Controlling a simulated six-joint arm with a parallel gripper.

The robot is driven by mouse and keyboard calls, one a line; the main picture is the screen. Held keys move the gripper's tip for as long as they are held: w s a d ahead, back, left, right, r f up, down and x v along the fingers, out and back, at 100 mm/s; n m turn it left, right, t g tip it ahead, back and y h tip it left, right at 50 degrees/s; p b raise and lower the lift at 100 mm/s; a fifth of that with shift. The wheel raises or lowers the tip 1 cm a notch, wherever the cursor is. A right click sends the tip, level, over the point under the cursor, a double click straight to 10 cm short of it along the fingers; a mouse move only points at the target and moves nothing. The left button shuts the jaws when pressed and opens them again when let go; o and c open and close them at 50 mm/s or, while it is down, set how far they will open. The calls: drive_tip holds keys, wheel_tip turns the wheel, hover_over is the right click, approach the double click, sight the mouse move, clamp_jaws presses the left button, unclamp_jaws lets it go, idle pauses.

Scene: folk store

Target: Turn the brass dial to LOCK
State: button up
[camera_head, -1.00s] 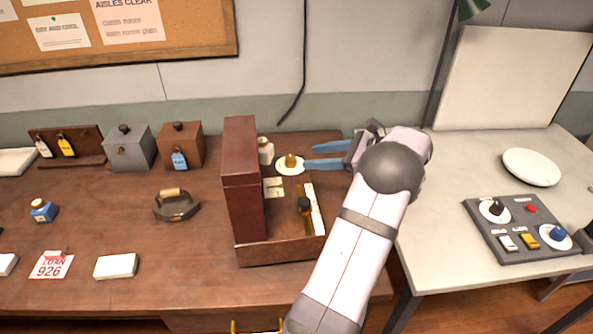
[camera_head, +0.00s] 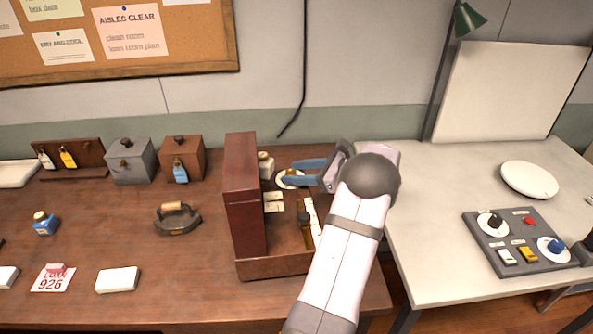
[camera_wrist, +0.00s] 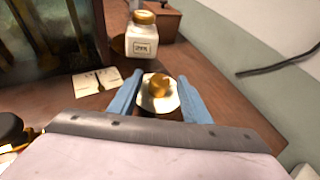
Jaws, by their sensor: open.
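In the wrist view my gripper (camera_wrist: 160,100) has one finger on each side of the dial. I cannot tell whether either finger touches it. Any LOCK marking is too small to read.
A white jar with a brass lid (camera_wrist: 143,38) stands just beyond the dial. The case's upright panel closes off the left. A control panel (camera_head: 524,240) lies on the right table.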

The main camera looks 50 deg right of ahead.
drive_tip(key=shift+w, duration=0.1)
drive_tip(key=c, duration=1)
drive_tip(key=shift+c, duration=0.2)
drive_tip(key=shift+y, duration=0.3)
drive_tip(key=shift+w+d+n+g+y+p, duration=0.15)
drive_tip(key=shift+n+g+y+p, duration=0.2)
drive_tip(key=shift+n+y, duration=0.35)
drive_tip(key=shift+d+n+g+y+p, duration=0.15)
drive_tip(key=shift+n+g+y+p, duration=0.2)
drive_tip(key=shift+n+y, duration=0.3)
drive_tip(key=shift+d+r+n+y, duration=0.15)
drive_tip(key=shift+n+y, duration=0.3)
drive_tip(key=shift+n, duration=0.1)
drive_tip(key=shift+n+g+y+p, duration=0.3)
drive_tip(key=shift+n+g, duration=0.1)
drive_tip(key=o, duration=1)
drive_tip(key=shift+o, duration=0.2)
